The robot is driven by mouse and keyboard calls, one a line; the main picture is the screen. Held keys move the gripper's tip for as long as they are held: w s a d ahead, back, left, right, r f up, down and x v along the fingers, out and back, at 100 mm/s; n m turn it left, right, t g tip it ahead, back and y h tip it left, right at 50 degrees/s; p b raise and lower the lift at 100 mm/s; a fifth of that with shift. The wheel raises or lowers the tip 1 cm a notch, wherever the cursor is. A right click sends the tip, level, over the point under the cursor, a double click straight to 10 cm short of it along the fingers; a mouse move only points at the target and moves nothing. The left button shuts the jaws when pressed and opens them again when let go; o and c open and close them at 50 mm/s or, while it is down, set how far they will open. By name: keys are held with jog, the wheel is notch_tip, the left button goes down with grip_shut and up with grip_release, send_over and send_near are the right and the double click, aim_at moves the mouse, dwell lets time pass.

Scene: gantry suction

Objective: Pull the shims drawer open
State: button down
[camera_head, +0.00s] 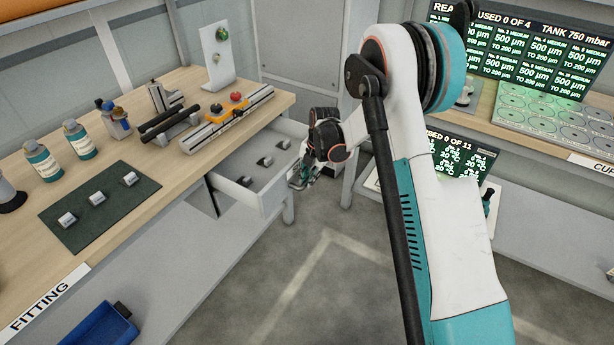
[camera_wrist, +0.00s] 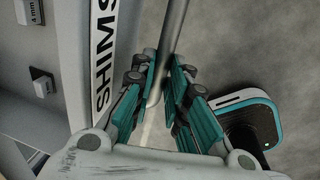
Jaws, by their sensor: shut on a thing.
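The shims drawer (camera_head: 272,200) stands pulled out from under the wooden workbench in the head view. In the head view my gripper (camera_head: 301,177) is at the drawer's front; the handle itself is hard to make out there.
The workbench (camera_head: 160,185) holds bottles (camera_head: 78,140), a dark mat (camera_head: 100,208) with metal blocks, and a rail fixture (camera_head: 228,118). A blue bin (camera_head: 102,328) is low at the front left. A second bench with screens (camera_head: 525,50) stands right. Floor before the drawer is clear.

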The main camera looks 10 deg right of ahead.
jog(key=shift+s+d, duration=1.15)
jog(key=shift+d, duration=0.1)
jog(key=c, duration=1.8)
grip_release()
jog(key=shift+c, duration=0.2)
notch_tip(320, 180, up, 12)
jog(key=s+d, duration=0.1)
jog(key=shift+s+d, duration=0.3)
jog(key=shift+f, duration=0.1)
